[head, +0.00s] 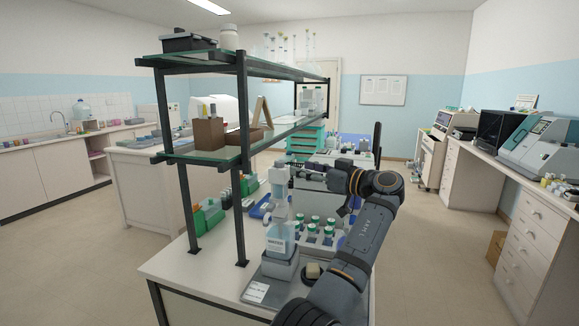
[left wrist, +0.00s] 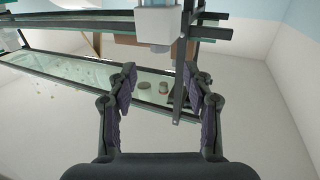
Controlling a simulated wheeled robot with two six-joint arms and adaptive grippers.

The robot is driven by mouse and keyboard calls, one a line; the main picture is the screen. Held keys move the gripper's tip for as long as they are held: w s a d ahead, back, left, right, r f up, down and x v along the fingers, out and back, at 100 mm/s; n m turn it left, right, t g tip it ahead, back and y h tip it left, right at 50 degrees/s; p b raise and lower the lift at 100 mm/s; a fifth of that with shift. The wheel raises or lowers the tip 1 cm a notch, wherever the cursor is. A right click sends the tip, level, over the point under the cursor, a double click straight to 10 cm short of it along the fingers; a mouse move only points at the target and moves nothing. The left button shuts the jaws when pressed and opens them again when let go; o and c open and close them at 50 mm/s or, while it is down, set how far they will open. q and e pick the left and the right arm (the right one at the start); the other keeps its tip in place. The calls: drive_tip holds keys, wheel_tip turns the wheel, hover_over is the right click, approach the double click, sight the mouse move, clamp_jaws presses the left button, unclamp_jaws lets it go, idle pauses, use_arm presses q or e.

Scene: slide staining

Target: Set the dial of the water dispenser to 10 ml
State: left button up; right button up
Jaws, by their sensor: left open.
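The water dispenser (head: 279,240) is a clear bottle with a tall pale pump head, standing on a grey base near the front of the bench. My left gripper (head: 303,170) is open, at the height of the pump head and close to its right side. In the left wrist view, the two fingers of my left gripper (left wrist: 160,82) are spread with nothing between them. A white block with a grey lower end (left wrist: 159,25), likely the pump head, shows beyond the fingertips. The dial and its setting are too small to make out. My right gripper is not in view.
A dark-framed glass shelf (head: 245,160) stands left of the dispenser. Several green-capped bottles (head: 318,232) stand behind it to the right. A white label card (head: 257,291) and a small beige-topped block (head: 313,270) lie by its base. Bare bench (head: 190,268) shows at left.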

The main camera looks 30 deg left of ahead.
use_arm(q)
drive_tip(key=shift+s+d, duration=0.15)
drive_tip(key=shift+d, duration=0.95)
